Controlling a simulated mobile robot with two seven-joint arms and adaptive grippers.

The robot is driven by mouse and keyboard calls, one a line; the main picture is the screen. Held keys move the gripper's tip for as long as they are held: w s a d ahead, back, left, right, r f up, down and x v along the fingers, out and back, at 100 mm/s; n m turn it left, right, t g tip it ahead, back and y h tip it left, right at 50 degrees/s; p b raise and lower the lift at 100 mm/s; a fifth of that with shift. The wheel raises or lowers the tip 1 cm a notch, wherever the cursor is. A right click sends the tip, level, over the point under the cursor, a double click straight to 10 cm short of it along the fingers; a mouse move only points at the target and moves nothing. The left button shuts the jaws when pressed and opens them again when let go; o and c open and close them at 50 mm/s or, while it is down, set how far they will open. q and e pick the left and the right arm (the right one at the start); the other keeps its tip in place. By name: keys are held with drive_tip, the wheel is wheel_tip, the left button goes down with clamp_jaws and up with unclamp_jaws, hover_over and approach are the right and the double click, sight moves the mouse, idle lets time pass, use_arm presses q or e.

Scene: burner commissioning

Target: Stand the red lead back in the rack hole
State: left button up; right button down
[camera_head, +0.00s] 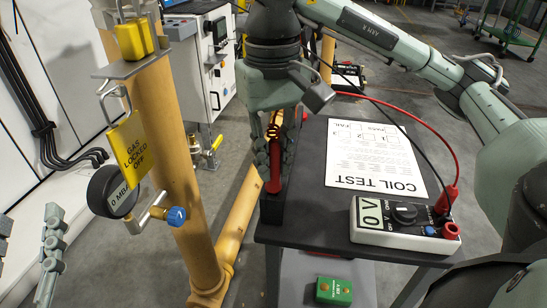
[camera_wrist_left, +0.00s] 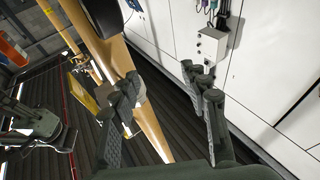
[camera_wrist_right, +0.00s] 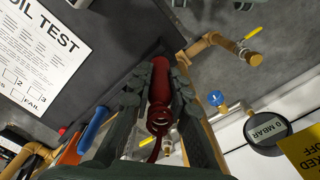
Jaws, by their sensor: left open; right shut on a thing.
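The red lead (camera_head: 274,178) is upright between the fingers of my right gripper (camera_head: 274,158), which is shut on it. Its red handle also shows between the fingers in the right wrist view (camera_wrist_right: 159,95). The lead's lower end meets the top of a black block, apparently the rack (camera_head: 271,210), at the table's left edge; I cannot tell whether its tip is in the hole. My left gripper (camera_head: 28,236) is open and empty at the far left, away from the table; its spread fingers show in the left wrist view (camera_wrist_left: 165,98).
The meter (camera_head: 400,226), reading 0 V, stands at the table's front right with red and black cables. A COIL TEST sheet (camera_head: 375,160) lies behind it. A yellow pipe (camera_head: 165,130) with a gauge (camera_head: 112,191) and lock-off tag (camera_head: 129,150) rises left of the table.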

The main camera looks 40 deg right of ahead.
drive_tip(key=shift+f+b, duration=0.4)
drive_tip(key=shift+b, duration=0.05)
drive_tip(key=c, duration=1.4)
unclamp_jaws()
use_arm(q)
drive_tip(key=r+t, duration=0.1)
drive_tip(key=s+r+t, duration=0.1)
drive_tip(key=r, duration=0.1)
drive_tip(key=shift+s+d+r+h, duration=0.1)
drive_tip(key=shift+r+h, duration=0.05)
drive_tip(key=shift+h, duration=0.15)
use_arm(e)
drive_tip(key=shift+o, duration=0.2)
drive_tip(key=shift+r, duration=0.1)
wheel_tip(320, 180, up, 12)
drive_tip(key=shift+w+f, duration=0.1)
